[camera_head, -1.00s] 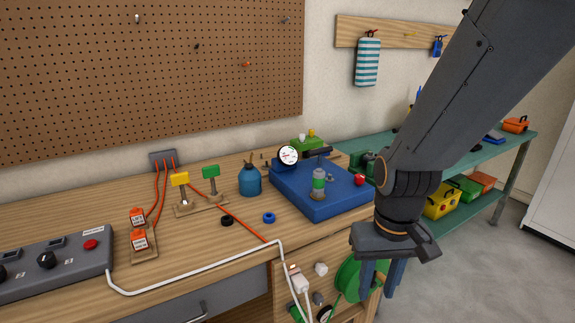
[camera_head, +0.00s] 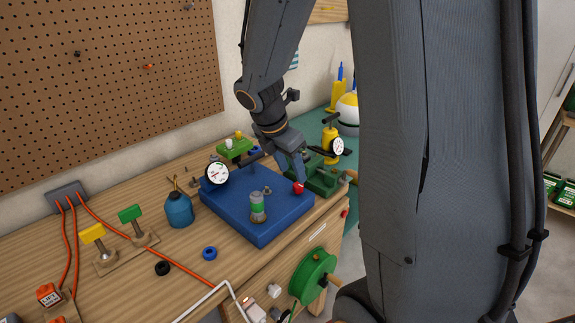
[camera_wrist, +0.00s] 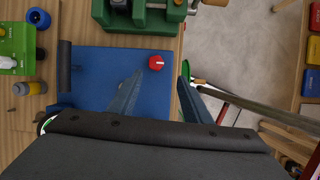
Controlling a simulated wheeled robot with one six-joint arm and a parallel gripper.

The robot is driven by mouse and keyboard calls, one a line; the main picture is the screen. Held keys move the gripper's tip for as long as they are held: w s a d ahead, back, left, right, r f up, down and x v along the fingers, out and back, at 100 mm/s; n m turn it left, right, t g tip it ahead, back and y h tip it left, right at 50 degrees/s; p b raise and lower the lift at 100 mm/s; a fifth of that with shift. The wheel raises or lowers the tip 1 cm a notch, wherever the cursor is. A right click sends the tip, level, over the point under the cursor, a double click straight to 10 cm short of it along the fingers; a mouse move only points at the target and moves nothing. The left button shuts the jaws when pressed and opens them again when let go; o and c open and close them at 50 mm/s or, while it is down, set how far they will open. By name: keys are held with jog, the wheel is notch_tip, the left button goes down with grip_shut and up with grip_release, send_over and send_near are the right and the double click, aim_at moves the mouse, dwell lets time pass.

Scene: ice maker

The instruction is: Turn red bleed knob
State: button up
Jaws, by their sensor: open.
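The red bleed knob (camera_head: 298,188) sits at the right corner of the blue base (camera_head: 262,232) on the workbench. In the wrist view the red knob (camera_wrist: 156,62) shows a white mark on its top, near the right edge of the blue base (camera_wrist: 95,60). My gripper (camera_head: 292,178) points down beside the knob in the head view. In the wrist view my gripper (camera_wrist: 162,78) has its two fingers apart, with the knob just ahead of the gap between them. Nothing is held. Whether a finger touches the knob cannot be told.
A green vise (camera_head: 325,178) stands close to the right of the knob. A pressure gauge (camera_head: 217,173) and a green-banded cylinder (camera_head: 257,208) are on the blue base. A blue bottle (camera_head: 179,210) stands to the left. A green reel (camera_head: 313,275) is mounted on the bench front.

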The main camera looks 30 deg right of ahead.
aim_at(298, 185)
jog(key=shift+n, duration=0.4)
jog(key=x, duration=0.5)
jog(key=w+x, duration=0.1)
jog(key=x, duration=0.1)
jog(key=shift+w+d+f, duration=0.1)
jog(key=shift+d, duration=0.15)
jog(key=c, duration=1.1)
